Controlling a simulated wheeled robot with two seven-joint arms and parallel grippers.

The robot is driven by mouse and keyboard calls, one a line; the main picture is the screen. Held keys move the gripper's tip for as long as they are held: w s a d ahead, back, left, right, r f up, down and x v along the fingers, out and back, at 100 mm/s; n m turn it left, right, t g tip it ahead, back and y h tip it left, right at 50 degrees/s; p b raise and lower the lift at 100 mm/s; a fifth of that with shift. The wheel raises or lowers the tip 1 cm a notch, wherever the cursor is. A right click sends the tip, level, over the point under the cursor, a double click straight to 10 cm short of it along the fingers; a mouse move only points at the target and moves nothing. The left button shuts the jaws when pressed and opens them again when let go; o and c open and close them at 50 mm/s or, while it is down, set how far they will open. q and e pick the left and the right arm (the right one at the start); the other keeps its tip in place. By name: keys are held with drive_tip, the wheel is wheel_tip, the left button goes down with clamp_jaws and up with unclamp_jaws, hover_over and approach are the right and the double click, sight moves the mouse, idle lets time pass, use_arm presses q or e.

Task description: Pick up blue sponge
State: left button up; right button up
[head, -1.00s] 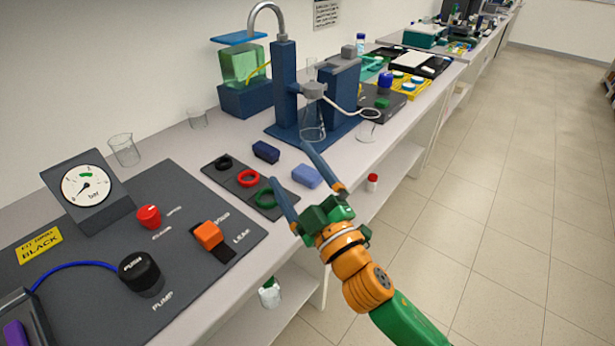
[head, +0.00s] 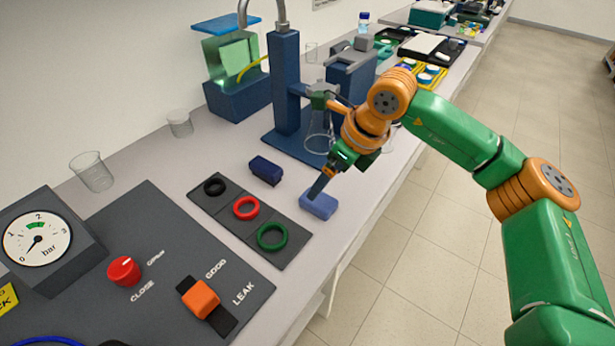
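A light blue block that looks like the blue sponge (head: 318,206) lies on the bench, right of a dark pad with rings. A darker blue block (head: 266,170) lies behind and left of it. My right gripper (head: 318,188) comes in from the right and points down at the light blue block. My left gripper is not in view.
The dark blue stand (head: 286,90) with a glass flask (head: 320,128) is close behind my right gripper. Black, red and green rings lie on the pad (head: 292,247). A gauge (head: 38,240) and control panel (head: 165,285) fill the front left. Two beakers stand at the back left.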

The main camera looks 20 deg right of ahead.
sight(319, 199)
drive_tip(key=shift+d, duration=0.15)
drive_tip(key=f+p, duration=0.1)
drive_tip(key=s+a+f+p, duration=0.1)
drive_tip(key=shift+f+p, duration=0.25)
drive_tip(key=shift+p, duration=0.1)
drive_tip(key=x, duration=0.3)
drive_tip(key=shift+w+d+f, duration=0.1)
drive_tip(key=shift+w, duration=0.1)
drive_tip(key=shift+w+f, duration=0.15)
drive_tip(key=shift+f, duration=0.1)
drive_tip(key=shift+r, duration=0.15)
drive_tip(key=c, duration=0.5)
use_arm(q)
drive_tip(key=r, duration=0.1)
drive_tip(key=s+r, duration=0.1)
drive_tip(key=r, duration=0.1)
use_arm(e)
drive_tip(key=c, duration=0.9)
